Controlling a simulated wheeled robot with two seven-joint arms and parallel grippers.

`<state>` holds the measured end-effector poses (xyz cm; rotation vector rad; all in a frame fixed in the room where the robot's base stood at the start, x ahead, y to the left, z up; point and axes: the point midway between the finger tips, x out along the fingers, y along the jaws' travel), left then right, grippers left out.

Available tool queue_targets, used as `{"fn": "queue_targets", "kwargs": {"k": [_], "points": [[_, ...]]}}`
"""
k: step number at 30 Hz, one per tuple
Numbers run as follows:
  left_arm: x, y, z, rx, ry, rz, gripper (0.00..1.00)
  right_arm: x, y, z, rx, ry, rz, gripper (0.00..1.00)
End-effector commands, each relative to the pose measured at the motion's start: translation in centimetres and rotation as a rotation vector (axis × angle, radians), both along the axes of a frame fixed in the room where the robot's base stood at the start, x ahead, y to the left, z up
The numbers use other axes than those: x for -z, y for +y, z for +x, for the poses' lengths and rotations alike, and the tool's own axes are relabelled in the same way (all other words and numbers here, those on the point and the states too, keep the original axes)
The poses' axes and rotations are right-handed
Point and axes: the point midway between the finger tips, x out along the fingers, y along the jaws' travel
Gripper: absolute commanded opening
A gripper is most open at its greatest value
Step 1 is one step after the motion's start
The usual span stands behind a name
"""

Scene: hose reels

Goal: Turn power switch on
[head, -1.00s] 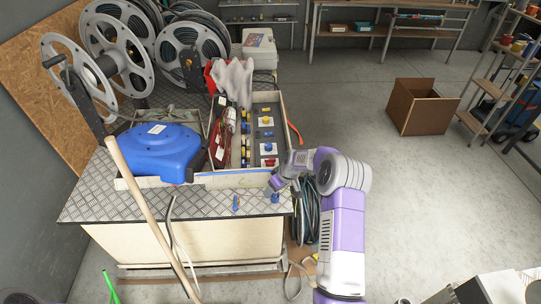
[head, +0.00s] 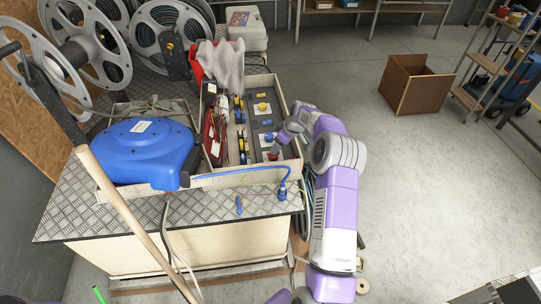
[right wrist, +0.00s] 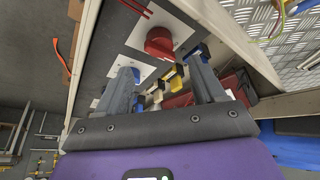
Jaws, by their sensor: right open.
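A grey panel (head: 257,91) in an open wooden box on the bench carries yellow, blue and red knobs on white plates. The yellow knob (head: 262,107) and blue knob (head: 268,137) sit farther back. I cannot tell any knob's on or off position. My right gripper (right wrist: 165,74) is open and empty, its fingers reaching toward the panel close to the red knob, with no clear contact. My left gripper is not in view.
A blue reel case (head: 143,150) stands left of the box. A wooden pole (head: 130,215) leans at the bench front. A blue plug (head: 283,190) with a cable is at the bench's front right corner. A cardboard box (head: 416,84) stands on open floor to the right.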

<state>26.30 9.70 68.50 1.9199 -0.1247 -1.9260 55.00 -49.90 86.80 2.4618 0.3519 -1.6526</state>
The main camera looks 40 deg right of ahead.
Motion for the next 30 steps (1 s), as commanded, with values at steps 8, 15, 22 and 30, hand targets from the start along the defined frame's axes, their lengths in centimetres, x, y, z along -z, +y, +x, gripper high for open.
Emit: {"fn": "queue_targets", "kwargs": {"k": [8,15,22,30], "points": [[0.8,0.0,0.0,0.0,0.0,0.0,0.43,3.2,0.4,1.1,0.0,0.0,0.001,0.69],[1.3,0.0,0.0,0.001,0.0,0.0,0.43,6.3,0.7,2.4,0.001,0.0,-0.001,0.69],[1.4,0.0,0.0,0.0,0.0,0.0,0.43,7.2,0.8,2.8,0.002,-0.001,-0.001,0.69],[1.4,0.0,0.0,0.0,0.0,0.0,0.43,7.1,0.8,2.7,0.002,-0.001,-0.001,0.56]]}}
